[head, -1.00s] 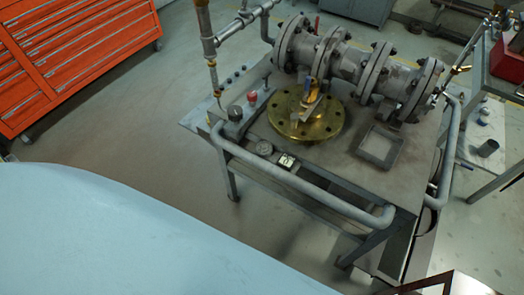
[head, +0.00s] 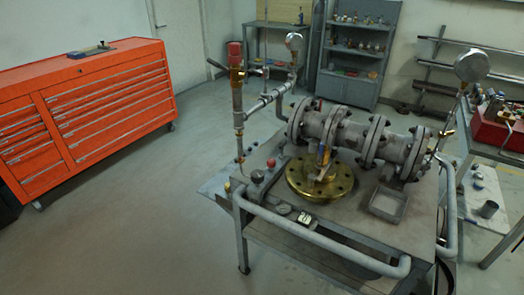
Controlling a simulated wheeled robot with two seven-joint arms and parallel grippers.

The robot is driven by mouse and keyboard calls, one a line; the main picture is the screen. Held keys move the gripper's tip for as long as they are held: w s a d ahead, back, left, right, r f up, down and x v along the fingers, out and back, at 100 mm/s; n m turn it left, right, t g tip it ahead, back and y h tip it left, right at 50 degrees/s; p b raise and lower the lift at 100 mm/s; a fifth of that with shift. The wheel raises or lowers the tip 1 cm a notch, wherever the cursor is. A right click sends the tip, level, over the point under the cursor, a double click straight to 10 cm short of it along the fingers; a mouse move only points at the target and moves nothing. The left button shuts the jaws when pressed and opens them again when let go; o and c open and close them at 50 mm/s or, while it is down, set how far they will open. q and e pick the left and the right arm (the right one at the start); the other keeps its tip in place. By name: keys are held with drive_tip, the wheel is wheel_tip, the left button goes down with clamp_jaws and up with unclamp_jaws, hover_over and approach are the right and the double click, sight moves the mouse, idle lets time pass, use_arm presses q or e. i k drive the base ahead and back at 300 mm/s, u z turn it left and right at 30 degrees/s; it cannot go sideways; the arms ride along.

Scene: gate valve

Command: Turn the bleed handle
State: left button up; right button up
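The grey flanged valve assembly (head: 343,128) lies along the back of a steel cart. A vertical pipe (head: 239,125) stands at its left, with a red top (head: 235,52) and a brass fitting (head: 238,73). A dark lever (head: 217,65) sticks out to the left from this fitting. A small brass fitting (head: 447,134) also shows at the right end of the assembly. I cannot tell for certain which of these carries the bleed handle. Neither of my grippers is in view.
The steel cart (head: 345,235) has a tubular front rail (head: 320,240). On it are a brass flange (head: 338,188), a square tray (head: 388,204) and a red button (head: 271,163). An orange tool cabinet (head: 90,110) stands at the left. Floor between is clear.

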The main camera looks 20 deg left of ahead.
sight(282, 146)
drive_tip(key=u, duration=1.15)
drive_tip(key=i, duration=0.95)
drive_tip(key=z, duration=0.55)
